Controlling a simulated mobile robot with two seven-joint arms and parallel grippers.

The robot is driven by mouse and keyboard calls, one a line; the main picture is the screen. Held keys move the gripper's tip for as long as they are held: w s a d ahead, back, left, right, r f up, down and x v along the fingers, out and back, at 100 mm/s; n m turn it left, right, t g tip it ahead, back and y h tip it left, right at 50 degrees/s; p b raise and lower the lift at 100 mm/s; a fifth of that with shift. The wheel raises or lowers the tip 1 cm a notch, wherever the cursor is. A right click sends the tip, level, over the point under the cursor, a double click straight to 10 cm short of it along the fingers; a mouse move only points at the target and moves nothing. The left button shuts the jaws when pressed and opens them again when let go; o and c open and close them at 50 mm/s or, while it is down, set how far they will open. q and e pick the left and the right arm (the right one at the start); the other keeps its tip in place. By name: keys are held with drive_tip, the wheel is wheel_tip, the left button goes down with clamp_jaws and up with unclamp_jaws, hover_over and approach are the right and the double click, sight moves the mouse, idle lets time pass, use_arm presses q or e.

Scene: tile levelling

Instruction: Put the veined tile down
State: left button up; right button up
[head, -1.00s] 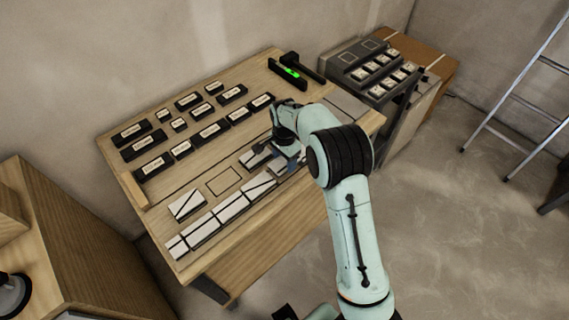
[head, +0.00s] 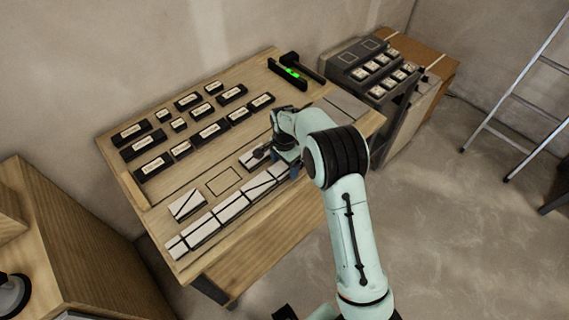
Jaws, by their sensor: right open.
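White tiles with dark vein lines lie on the wooden workbench (head: 240,260). One veined tile (head: 186,205) lies alone at the left with a diagonal line across it. Another pale tile (head: 250,161) lies beside my right gripper (head: 272,153), partly covered by a dark finger. My right gripper is open, low over the bench at that tile; whether it touches it I cannot tell. A row of white tiles (head: 231,207) runs along the front edge, its right end hidden by the gripper. An empty outlined square (head: 223,181) lies between. My left gripper is not in view.
Several labelled black blocks (head: 210,131) stand at the back of the bench. A level with a green light (head: 289,74) lies at the back right. A grey rack of white pieces (head: 375,70) stands right of the bench. A ladder (head: 520,90) leans farther right.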

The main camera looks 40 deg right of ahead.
sight(285, 166)
wheel_tip(285, 166, up, 12)
drive_tip(key=p, duration=0.1)
idle(0.8)
